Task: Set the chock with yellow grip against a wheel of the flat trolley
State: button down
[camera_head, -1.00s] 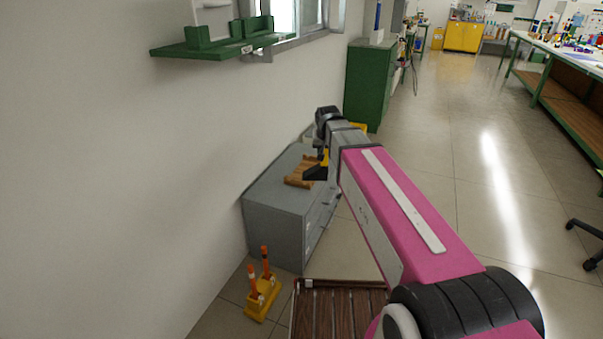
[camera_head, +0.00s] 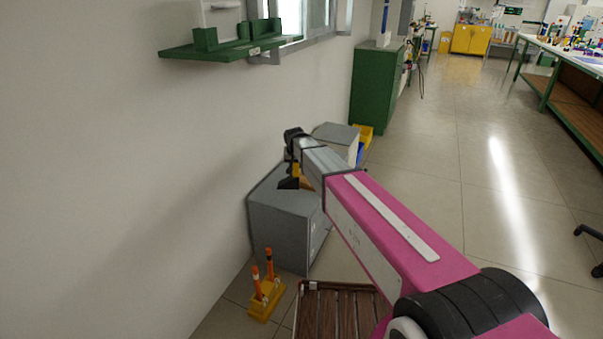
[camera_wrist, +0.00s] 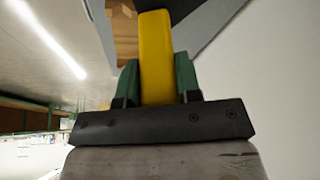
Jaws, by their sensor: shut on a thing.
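The black chock (camera_head: 288,183) hangs under my gripper (camera_head: 293,160), above the grey cabinet's top in the head view. In the wrist view its yellow grip (camera_wrist: 156,55) stands between the two green fingers of my gripper (camera_wrist: 158,82), which is shut on it. Part of the dark chock body shows at the top edge there. A low slatted wooden deck (camera_head: 333,308), which looks like the flat trolley, lies at the bottom of the head view, right of the orange posts. My arm covers part of it, and no wheel of it is visible.
A grey cabinet (camera_head: 280,232) stands against the wall. A brown wooden thing (camera_wrist: 125,35) shows beyond the grip. A yellow base with two orange posts (camera_head: 266,298) stands on the floor left of the deck. A green cabinet (camera_head: 374,88) is farther back. Floor at right is open.

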jog(key=w+d+f, duration=0.2)
jog(key=w+f, duration=0.1)
jog(key=f, duration=0.3)
jog(key=shift+w+f, duration=0.25)
jog(key=shift+w, duration=0.1)
jog(key=shift+f, duration=0.15)
jog(key=c, duration=0.8)
grip_release()
